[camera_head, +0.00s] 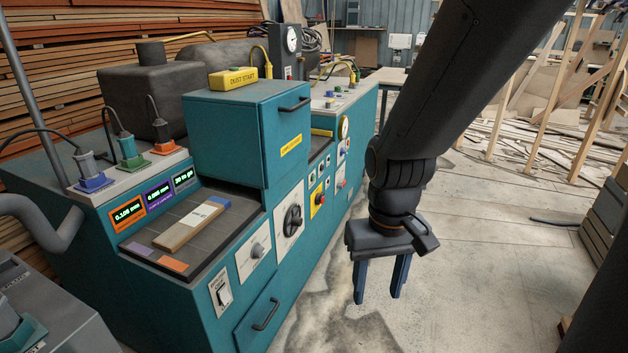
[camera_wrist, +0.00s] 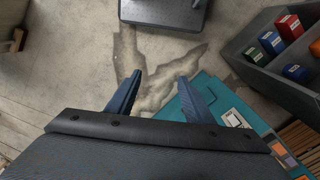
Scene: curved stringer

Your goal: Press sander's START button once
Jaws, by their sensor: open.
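The teal sander (camera_head: 190,310) stands at left and centre, with controls on its front. Small green buttons (camera_head: 312,176) sit on its front panel, beside a yellow plate with a red button (camera_head: 318,199); their labels are too small to read, so I cannot tell which is START. A yellow box marked DUST START (camera_head: 233,78) lies on top of the cabinet. My gripper (camera_head: 378,299) hangs open and empty over the floor, right of the panel and apart from it. In the wrist view my gripper (camera_wrist: 160,76) is open, with a teal machine corner (camera_wrist: 190,103) behind it.
A wooden board (camera_head: 185,228) lies on the sander's bed. A drawer handle (camera_head: 266,313) and a cabinet handle (camera_head: 295,105) stick out from its front. The wrist view shows a dark crate (camera_wrist: 243,67) of coloured boxes.

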